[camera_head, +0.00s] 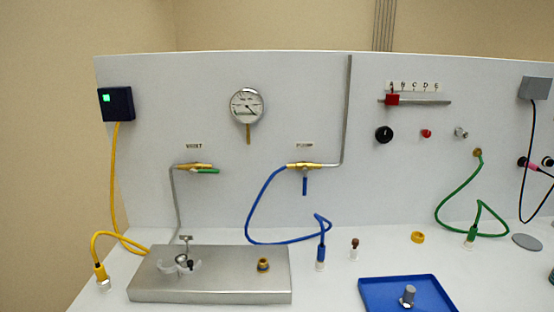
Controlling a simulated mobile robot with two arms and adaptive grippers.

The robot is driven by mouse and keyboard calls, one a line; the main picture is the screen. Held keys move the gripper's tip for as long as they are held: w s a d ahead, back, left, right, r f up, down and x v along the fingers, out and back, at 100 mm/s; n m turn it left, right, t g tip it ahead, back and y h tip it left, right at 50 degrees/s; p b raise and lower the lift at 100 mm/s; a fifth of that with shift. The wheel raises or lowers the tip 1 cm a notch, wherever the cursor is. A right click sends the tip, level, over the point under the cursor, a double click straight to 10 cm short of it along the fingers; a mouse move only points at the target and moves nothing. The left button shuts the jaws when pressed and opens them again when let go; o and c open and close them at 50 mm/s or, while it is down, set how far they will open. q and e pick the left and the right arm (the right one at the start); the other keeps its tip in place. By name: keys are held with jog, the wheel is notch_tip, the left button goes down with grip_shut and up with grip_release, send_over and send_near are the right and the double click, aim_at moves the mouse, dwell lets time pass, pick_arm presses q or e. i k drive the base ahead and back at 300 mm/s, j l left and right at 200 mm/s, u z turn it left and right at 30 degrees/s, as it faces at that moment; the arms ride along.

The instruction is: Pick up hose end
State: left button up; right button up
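A blue hose (252,210) runs from the brass valve (304,165) under the PUMP label down to the bench. Its free end (321,252) stands upright on the bench, with a pale tip at the bottom. A green hose (446,208) hangs from a panel fitting, and its end (471,236) stands at the right. A yellow hose (114,180) comes from the dark box, and its end (101,274) stands at the far left. Neither of my grippers shows in this view.
A metal block (210,288) with a brass port (263,265) and a small clamp fills the front left. A blue tray (375,296) holding a grey cylinder (409,295) is at front right. A small brown-topped piece (354,246) and a yellow ring (418,237) lie nearby.

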aim_at(103, 279)
jog(key=u, duration=1.3)
